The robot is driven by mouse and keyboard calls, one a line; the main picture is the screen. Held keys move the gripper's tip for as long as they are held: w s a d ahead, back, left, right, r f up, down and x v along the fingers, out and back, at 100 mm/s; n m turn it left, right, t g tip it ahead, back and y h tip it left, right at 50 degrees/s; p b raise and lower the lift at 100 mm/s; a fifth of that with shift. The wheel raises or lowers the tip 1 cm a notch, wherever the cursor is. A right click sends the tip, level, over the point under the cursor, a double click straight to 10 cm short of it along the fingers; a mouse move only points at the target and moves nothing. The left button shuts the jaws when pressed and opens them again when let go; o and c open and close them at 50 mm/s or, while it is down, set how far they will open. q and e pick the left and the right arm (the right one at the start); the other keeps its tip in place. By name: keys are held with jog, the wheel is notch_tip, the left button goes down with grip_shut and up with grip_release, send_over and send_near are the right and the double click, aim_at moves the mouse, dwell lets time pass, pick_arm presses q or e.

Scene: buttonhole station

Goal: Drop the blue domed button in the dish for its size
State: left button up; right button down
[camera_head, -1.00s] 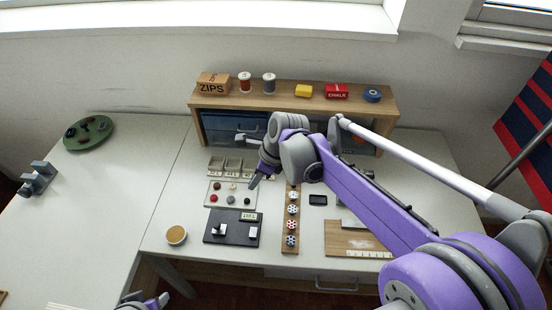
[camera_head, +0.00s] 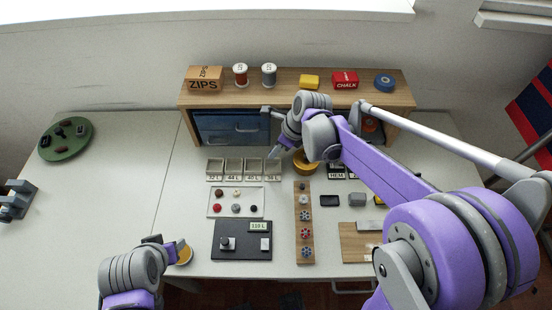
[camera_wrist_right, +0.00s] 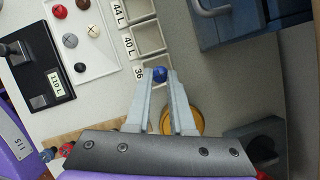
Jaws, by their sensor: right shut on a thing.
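My right gripper (camera_wrist_right: 160,82) is shut on the blue domed button (camera_wrist_right: 160,74), held at its fingertips in the right wrist view. In the head view this gripper (camera_head: 273,155) is at the right end of the row of size dishes (camera_head: 234,168); the button is too small to make out there. The dishes carry labels such as 44 L, 40 L and 36. In the wrist view the button appears beside the 36 label (camera_wrist_right: 138,72), with the fingers covering much of that dish. My left gripper (camera_head: 178,243) is at the front, by a small yellow-topped cup; its opening is unclear.
A white tray (camera_head: 258,200) with several buttons lies in front of the dishes. A black gauge (camera_head: 228,252) reading 110 L is nearer. A gold round container (camera_head: 305,164) stands right of the gripper. A wooden strip (camera_head: 304,218) and a shelf (camera_head: 290,84) are close by. The left table is mostly clear.

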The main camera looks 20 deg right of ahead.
pick_arm(q)
jog(key=shift+f, duration=0.2)
pick_arm(e)
jog(key=shift+f, duration=2.6)
pick_arm(q)
jog(key=shift+f, duration=0.1)
jog(key=shift+s+f+b, duration=0.2)
jog(key=shift+f+b, duration=0.35)
jog(key=shift+b, duration=0.1)
pick_arm(e)
jog(key=shift+f, duration=0.6)
